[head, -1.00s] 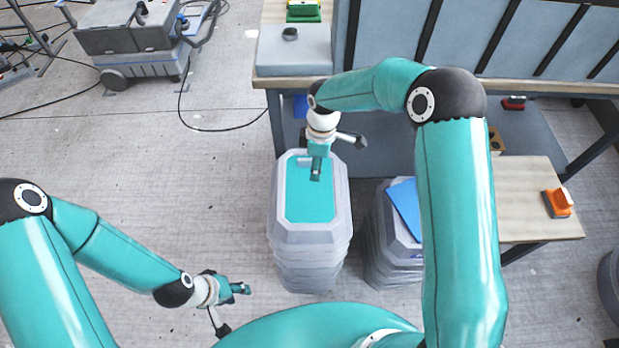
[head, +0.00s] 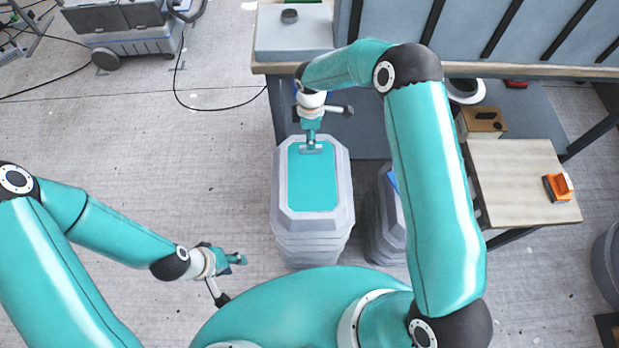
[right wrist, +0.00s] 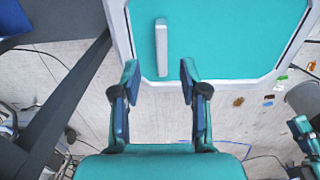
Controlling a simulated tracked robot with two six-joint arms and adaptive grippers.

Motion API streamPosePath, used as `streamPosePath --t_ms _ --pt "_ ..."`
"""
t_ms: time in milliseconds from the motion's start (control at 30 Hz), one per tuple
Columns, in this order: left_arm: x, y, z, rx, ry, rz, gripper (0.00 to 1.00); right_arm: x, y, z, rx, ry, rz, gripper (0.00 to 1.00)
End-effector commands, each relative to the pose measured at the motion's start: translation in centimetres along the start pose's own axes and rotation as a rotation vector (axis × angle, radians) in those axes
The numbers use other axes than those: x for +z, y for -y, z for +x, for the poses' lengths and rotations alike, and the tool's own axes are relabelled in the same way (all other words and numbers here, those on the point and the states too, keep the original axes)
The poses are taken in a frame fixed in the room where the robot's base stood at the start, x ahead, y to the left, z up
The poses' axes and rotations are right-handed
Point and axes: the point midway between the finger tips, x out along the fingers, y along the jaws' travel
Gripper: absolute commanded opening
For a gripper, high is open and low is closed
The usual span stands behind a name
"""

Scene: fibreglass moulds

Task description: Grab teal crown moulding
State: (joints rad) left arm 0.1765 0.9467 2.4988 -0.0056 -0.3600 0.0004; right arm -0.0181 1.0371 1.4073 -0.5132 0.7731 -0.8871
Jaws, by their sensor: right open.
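The teal-topped moulding (head: 314,185) has a pale grey rim and lies on top of a tall stack of grey moulds; its teal face fills the upper part of the right wrist view (right wrist: 215,40). A short grey bar (right wrist: 161,47) lies on the teal face close to one edge. My right gripper (head: 311,138) is over that far end of the moulding in the head view. Its fingers are apart and empty, with the bar ahead of the gap between them (right wrist: 158,72). My left gripper (head: 238,259) hangs left of the stack, away from it; its jaw state is unclear.
A second grey mould stack (head: 386,215) stands just right, partly behind my right arm. A workbench (head: 515,72) runs behind, with a grey box (head: 293,38) on it. A wooden table (head: 525,180) holds an orange item (head: 557,187).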

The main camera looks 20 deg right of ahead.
Motion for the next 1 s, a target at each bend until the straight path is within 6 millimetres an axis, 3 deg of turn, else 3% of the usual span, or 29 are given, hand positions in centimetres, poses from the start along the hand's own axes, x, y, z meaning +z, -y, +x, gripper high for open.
streamPosePath --t_ms 167,500,767,867,1000 --pt "0.0 -0.1 -0.4 0.0 0.0 0.0 0.4 0.0 0.0 0.9 -0.001 0.0 0.001 0.44" --pt "0.0 -0.7 -2.0 0.0 0.0 0.0 0.4 0.1 0.1 5.2 -0.001 0.0 0.002 0.44" --pt "0.0 -0.7 -1.9 0.0 0.0 0.0 0.4 0.1 0.1 5.7 0.001 0.0 0.002 0.44" --pt "0.0 -0.7 -1.9 0.0 0.0 0.0 0.4 0.1 0.1 5.7 0.001 0.0 0.002 0.32" --pt "0.0 -0.7 -1.9 0.0 0.0 0.0 0.4 0.0 0.1 5.7 0.0 0.0 0.001 0.09"
